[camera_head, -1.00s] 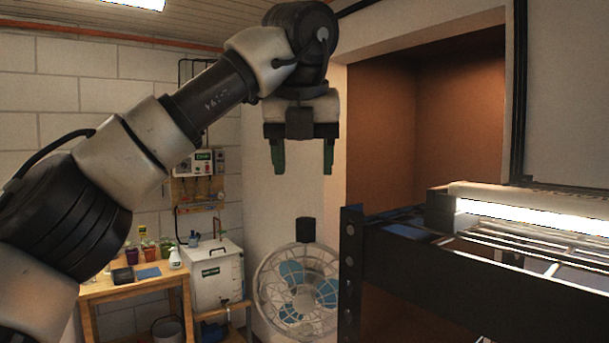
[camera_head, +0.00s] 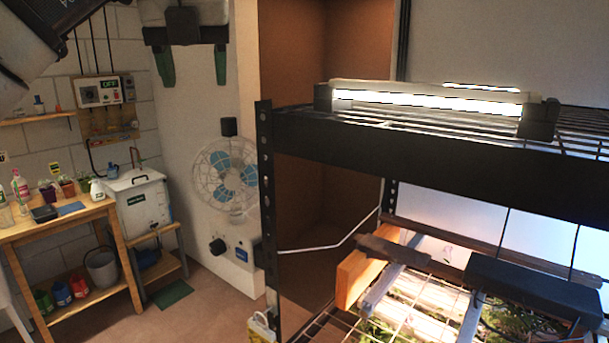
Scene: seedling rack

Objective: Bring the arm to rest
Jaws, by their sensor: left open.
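My left gripper (camera_head: 193,66) shows at the top left of the head view, with its two dark green fingers pointing down and spread apart. Nothing is between the fingers. It hangs in front of the pale wall, above the fan in the picture. Part of my left arm shows at the top left corner; the rest of it is out of the frame. My right gripper is not in view.
A black rack (camera_head: 420,160) with a lit lamp (camera_head: 430,98) fills the right side, with seedlings on a lower shelf. A wooden table (camera_head: 62,225) with pots and bottles stands at left.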

